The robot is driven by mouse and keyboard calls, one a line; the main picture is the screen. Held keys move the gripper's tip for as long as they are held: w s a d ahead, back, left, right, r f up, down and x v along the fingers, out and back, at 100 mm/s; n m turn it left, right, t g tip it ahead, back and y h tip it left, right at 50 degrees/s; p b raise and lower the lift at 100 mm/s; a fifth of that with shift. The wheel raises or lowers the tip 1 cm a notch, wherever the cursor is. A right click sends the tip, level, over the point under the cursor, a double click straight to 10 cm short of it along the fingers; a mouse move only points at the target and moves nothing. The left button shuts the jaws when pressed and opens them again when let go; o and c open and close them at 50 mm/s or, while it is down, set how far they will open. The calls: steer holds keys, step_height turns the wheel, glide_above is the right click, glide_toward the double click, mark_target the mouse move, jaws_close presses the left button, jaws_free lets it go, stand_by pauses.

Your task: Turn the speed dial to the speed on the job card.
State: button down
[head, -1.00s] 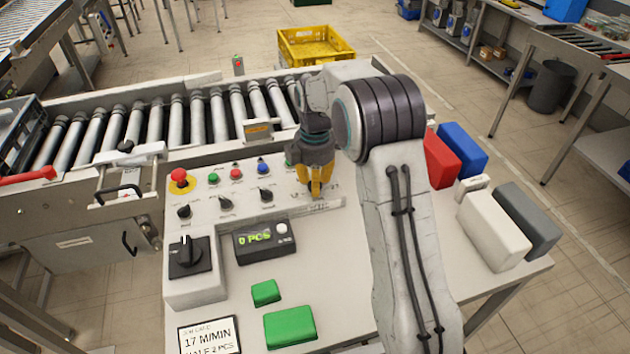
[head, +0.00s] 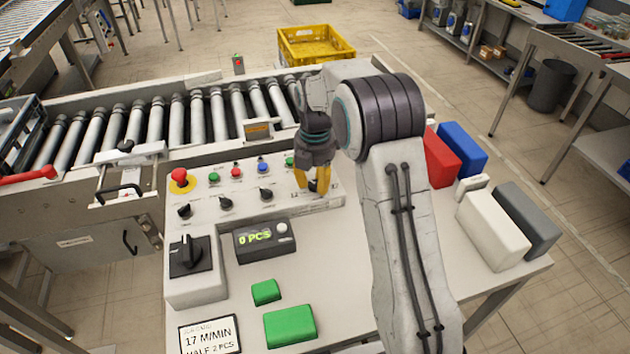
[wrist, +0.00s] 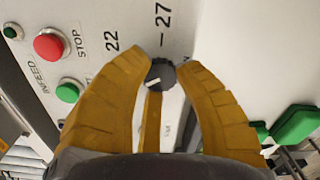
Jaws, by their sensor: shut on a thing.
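My gripper (head: 313,190) points down at the right end of the sloped control panel (head: 225,195). Its yellow fingers also show in the wrist view (wrist: 160,82), shut on the small dark speed dial (wrist: 160,70). The printed marks 22 and 27 are beside the dial; other scale marks are hidden or unreadable. A pale line shows on the dial, but I cannot tell which mark it points to. The job card (head: 209,336) at the front left reads 17 M/MIN, with HALF 2 PCS below.
The panel also bears a red emergency button (head: 179,177), small coloured buttons and black knobs (head: 225,203). A counter (head: 265,240) reads 0 PCS. A big black rotary switch (head: 188,256) and green blocks (head: 290,326) are nearer. The roller conveyor (head: 195,118) runs behind.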

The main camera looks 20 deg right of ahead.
mark_target(315, 184)
steer(key=shift+s+f, duration=0.1)
steer(key=shift+f, duration=0.05)
steer(key=c, duration=0.9)
jaws_free()
steer(key=shift+o, duration=0.2)
steer(key=shift+r, duration=0.2)
step_height(315, 184, up, 12)
steer(key=shift+f, duration=0.1)
